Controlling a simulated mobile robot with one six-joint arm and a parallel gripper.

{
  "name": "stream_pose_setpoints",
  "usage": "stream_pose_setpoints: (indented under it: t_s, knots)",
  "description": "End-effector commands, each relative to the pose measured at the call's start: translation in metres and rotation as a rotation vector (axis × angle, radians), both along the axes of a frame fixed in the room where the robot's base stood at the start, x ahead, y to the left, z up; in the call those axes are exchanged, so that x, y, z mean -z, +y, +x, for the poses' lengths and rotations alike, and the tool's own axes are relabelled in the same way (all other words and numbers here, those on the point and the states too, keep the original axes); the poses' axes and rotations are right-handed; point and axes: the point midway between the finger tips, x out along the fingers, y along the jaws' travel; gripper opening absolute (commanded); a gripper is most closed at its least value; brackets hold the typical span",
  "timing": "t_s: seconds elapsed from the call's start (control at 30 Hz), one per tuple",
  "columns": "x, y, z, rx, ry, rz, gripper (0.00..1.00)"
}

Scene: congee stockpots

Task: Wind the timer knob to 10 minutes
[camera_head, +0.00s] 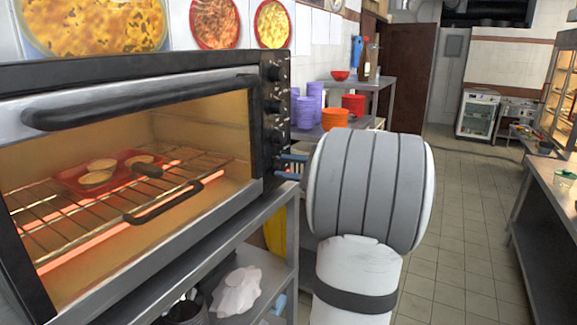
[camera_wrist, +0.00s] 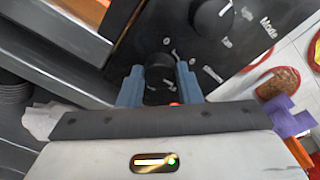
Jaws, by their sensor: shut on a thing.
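The toaster oven (camera_head: 130,100) stands on a metal shelf at the left in the head view, with a column of black knobs on its right-hand panel. My gripper (camera_head: 292,164) is at the lowest part of that panel. In the wrist view, my gripper's two blue-grey fingers (camera_wrist: 160,86) are shut on a black knob (camera_wrist: 160,72), the timer knob by its place low on the panel. A small red light shows beside the knob. The knob's pointer and its minute marks are mostly hidden, so I cannot read the setting.
Another knob (camera_wrist: 212,18) marked Mode sits further up the panel. Inside the oven, a red tray (camera_head: 72,180) with several round pale items lies on the wire rack (camera_head: 60,215) above glowing elements. Purple stacks (camera_head: 306,108) and orange bowls (camera_head: 335,118) stand behind. The tiled floor at right is clear.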

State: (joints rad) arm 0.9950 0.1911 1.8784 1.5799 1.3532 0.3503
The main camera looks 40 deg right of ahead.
Motion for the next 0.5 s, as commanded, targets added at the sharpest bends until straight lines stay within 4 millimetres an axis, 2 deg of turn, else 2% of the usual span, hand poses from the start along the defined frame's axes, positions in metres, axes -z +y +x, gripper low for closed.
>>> stream_pose_setpoints:
  t_s: [0.27,0.3,0.5]
  knots:
    - [0.0020,0.0003,-0.0002,-0.001,0.003,0.001,0.09]
    - [0.0020,0.0003,-0.0002,-0.001,0.003,0.001,0.34]
    - [0.0013,0.0002,-0.0001,-0.001,0.002,-0.001,0.50]
